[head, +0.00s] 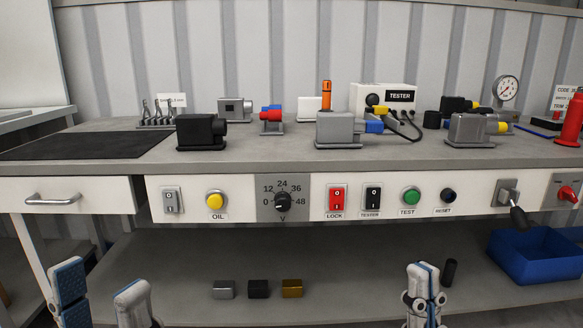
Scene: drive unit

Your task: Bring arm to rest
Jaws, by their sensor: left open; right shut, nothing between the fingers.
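My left gripper (101,294) is at the lower left, in front of the bench and below the drawer. Its two fingers stand apart and nothing is between them. My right gripper (423,283) is at the lower right of centre, in front of the lower shelf. Its fingers are together and hold nothing. Both grippers point upward in the picture and are below the control panel (240,197), apart from it. Most of both arms is outside the picture.
The bench top (270,155) carries several motor-like units, including a black one (201,131), and a tester box (385,97). A drawer (70,200) is at left. The lower shelf (330,265) holds three small blocks (258,289), a dark cylinder (449,272) and a blue bin (535,258).

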